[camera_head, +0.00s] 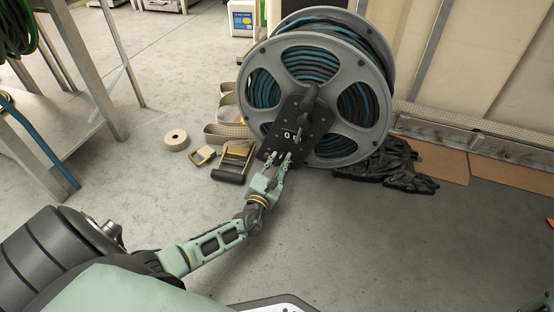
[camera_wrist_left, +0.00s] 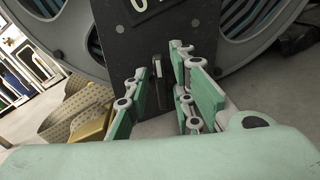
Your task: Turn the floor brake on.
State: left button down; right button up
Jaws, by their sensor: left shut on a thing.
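The hose reel (camera_head: 318,85) stands upright on the floor, wound with dark and teal hose. A black plate (camera_head: 299,118) on its front carries white markings that include a 0. Below the markings, the plate has a narrow upright slot with a small pale-tipped lever (camera_wrist_left: 157,70), which I take to be the brake. My left gripper (camera_head: 279,160) is at the lower end of the plate. In the left wrist view the fingers of my left gripper (camera_wrist_left: 160,68) stand on either side of the lever, shut on it. The exact finger contact is hard to see. My right gripper is not in view.
A yellow ratchet strap buckle (camera_head: 235,158) and a tape roll (camera_head: 176,140) lie left of the plate. A metal table (camera_head: 75,118) stands at left. The front floor is clear.

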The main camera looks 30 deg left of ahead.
pick_arm(q)
jog(key=m+p, duration=0.1)
jog(key=m, duration=0.3)
jog(key=m+p, duration=0.1)
jog(key=m, duration=0.1)
jog(key=shift+w+d+f+m+p, duration=0.1)
jog(key=shift+d+m+p, duration=0.2)
jog(key=shift+p, duration=0.05)
jog(key=m, duration=0.1)
jog(key=m+p, duration=0.1)
jog(key=m, duration=0.2)
jog(key=shift+d+f, duration=0.15)
jog(key=shift+f, duration=0.1)
jog(key=shift+f+m+p, duration=0.25)
jog(key=shift+m+p, duration=0.4)
jog(key=shift+m, duration=1.05)
jog(key=c, duration=1.8)
grip_release()
jog(key=v, duration=1.2)
jog(key=shift+f, duration=0.1)
